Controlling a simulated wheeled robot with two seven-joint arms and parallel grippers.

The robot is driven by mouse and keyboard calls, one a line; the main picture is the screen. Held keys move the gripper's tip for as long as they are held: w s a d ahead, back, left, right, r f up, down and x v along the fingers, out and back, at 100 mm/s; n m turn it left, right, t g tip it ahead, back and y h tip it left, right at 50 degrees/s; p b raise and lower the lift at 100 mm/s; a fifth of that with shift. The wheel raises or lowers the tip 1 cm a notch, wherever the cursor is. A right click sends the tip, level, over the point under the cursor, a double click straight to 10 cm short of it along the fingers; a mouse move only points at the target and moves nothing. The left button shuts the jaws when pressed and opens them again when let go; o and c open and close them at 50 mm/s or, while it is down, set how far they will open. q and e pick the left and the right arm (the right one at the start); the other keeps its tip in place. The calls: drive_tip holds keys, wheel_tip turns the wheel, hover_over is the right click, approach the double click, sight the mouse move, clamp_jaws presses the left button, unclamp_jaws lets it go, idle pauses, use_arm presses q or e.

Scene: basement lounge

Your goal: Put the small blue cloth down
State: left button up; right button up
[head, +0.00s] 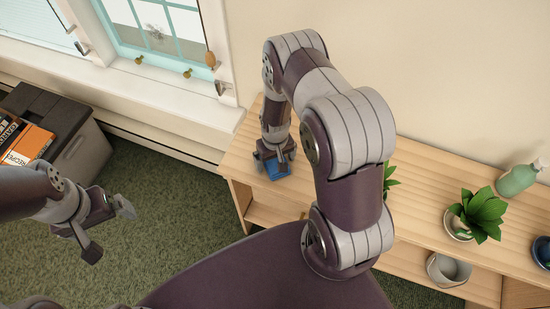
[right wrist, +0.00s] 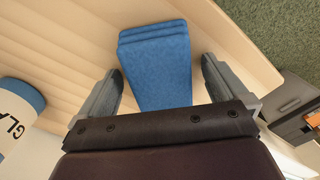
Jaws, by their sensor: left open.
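The small blue cloth (head: 278,170) is folded in layers and appears to rest on top of the wooden shelf unit (head: 232,163), near its left end. My right gripper (head: 273,156) is right over it, with the cloth partly hidden under the gripper. In the right wrist view the cloth (right wrist: 157,62) shows between the two fingers, with a gap on each side, so my right gripper (right wrist: 162,85) is open around it. My left gripper (head: 108,228) is open and empty, over the green carpet at the left.
A potted plant (head: 477,215) and a green bottle (head: 518,178) stand on the shelf unit to the right. A white bottle with a blue band (right wrist: 18,112) is near my right gripper. A dark box (head: 77,135) with orange books (head: 22,142) is at the left.

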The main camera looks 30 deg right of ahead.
sight(273, 162)
drive_tip(key=shift+r, duration=0.1)
wheel_tip(273, 162, up, 15)
drive_tip(key=a, duration=0.1)
drive_tip(key=s+a+r+n+t, duration=0.1)
drive_tip(key=s+a+r, duration=0.3)
drive_tip(key=s+r, duration=0.4)
drive_tip(key=shift+s+a+r+b, duration=0.15)
drive_tip(key=shift+s+r+b, duration=0.3)
drive_tip(key=shift+r, duration=0.1)
